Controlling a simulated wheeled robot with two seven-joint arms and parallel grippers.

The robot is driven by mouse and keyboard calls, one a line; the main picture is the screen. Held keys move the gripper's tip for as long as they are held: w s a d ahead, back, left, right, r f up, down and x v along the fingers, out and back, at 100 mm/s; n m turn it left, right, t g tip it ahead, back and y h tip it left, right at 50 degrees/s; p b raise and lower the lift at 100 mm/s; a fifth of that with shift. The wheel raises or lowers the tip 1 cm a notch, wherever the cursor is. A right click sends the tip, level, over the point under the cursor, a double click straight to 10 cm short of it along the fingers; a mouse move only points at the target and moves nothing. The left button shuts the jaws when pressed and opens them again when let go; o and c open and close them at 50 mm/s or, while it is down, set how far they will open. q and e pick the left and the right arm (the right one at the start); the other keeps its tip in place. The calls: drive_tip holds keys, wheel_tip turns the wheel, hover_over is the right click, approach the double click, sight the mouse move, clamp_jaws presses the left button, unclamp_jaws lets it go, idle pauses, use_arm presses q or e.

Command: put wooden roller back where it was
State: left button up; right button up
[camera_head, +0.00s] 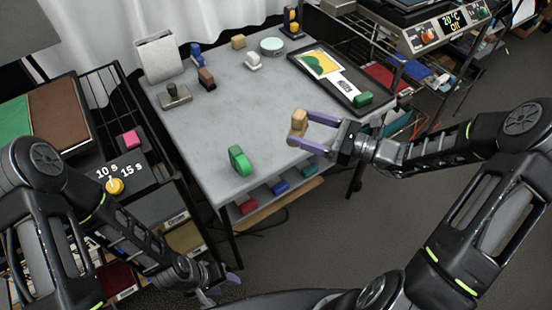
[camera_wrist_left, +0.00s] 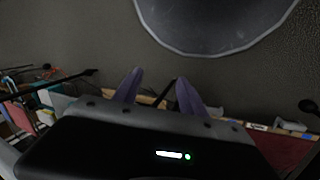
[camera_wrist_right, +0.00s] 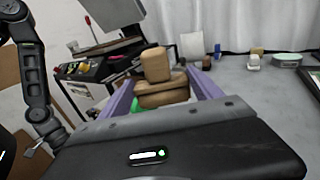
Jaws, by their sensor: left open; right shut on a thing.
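The wooden roller (camera_head: 298,124) is a light brown wooden piece with a stubby upper part. My right gripper (camera_head: 303,131) is shut on it and holds it over the right part of the grey table. In the right wrist view the roller (camera_wrist_right: 156,66) sits upright between the purple fingers, its rounded top above a wider lower part. My left gripper (camera_head: 222,284) is low at the bottom of the head view, off the table's front side. In the left wrist view its purple fingers (camera_wrist_left: 158,90) are apart with nothing between them.
On the grey table (camera_head: 215,125) stand a green roller (camera_head: 239,160), a dark metal block (camera_head: 174,95), several small stamps and a round tin (camera_head: 271,45). A dark tray (camera_head: 336,82) with a picture and a green block (camera_head: 362,99) lies at the right. The table's middle is clear.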

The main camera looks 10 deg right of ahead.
drive_tip(key=w+a+f+t+b, duration=0.1)
drive_tip(key=w+f+b, duration=0.5)
drive_tip(key=b, duration=0.8)
use_arm(q)
wheel_tip(320, 180, down, 28)
drive_tip(key=w+b, duration=0.1)
drive_tip(key=b, duration=1.1)
drive_tip(key=shift+w+a+f, duration=0.15)
drive_tip(key=shift+a+f, duration=0.05)
use_arm(e)
drive_tip(key=shift+m+t+h, duration=0.6)
drive_tip(key=shift+m+h, duration=0.3)
drive_tip(key=a+r, duration=0.1)
drive_tip(key=w+a+r, duration=0.1)
drive_tip(key=a+r, duration=0.1)
drive_tip(key=shift+w+r, duration=0.15)
drive_tip(key=shift+w, duration=0.2)
use_arm(q)
drive_tip(key=shift+w+a+f+b, duration=0.1)
drive_tip(key=shift+a+f+b, duration=0.05)
drive_tip(key=shift+f+b, duration=0.4)
drive_tip(key=shift+w+a+f+b, duration=0.1)
drive_tip(key=shift+f+b, duration=0.35)
drive_tip(key=shift+b, duration=0.05)
use_arm(e)
drive_tip(key=shift+f, duration=2.55)
